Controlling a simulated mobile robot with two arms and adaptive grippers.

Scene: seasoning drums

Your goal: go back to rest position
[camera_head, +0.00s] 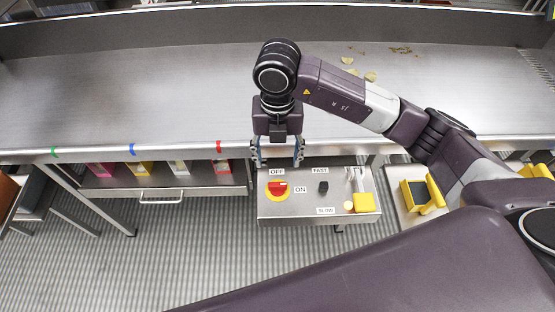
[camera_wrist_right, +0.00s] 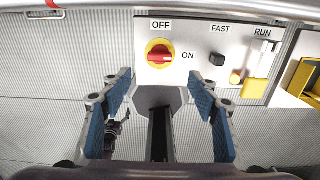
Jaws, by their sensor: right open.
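My right gripper (camera_head: 277,158) is open and empty, pointing down at the rear edge of the grey control box. In the right wrist view its two blue-padded fingers (camera_wrist_right: 160,95) are spread apart with nothing between them. The red rotary switch (camera_head: 277,187) on its yellow disc lies just in front of the fingers, apart from them in the wrist view (camera_wrist_right: 159,57). Its handle lies crosswise, between the OFF label above and the ON label at the right. My left gripper is in neither view.
The control box (camera_head: 300,209) also carries a black FAST/SLOW knob (camera_head: 323,187) and a yellow part (camera_head: 364,202). A long steel trough (camera_head: 150,90) with a few chips (camera_head: 370,77) lies behind. A shelf with coloured boxes (camera_head: 140,168) hangs at left. A yellow-handled tray (camera_head: 415,197) stands right.

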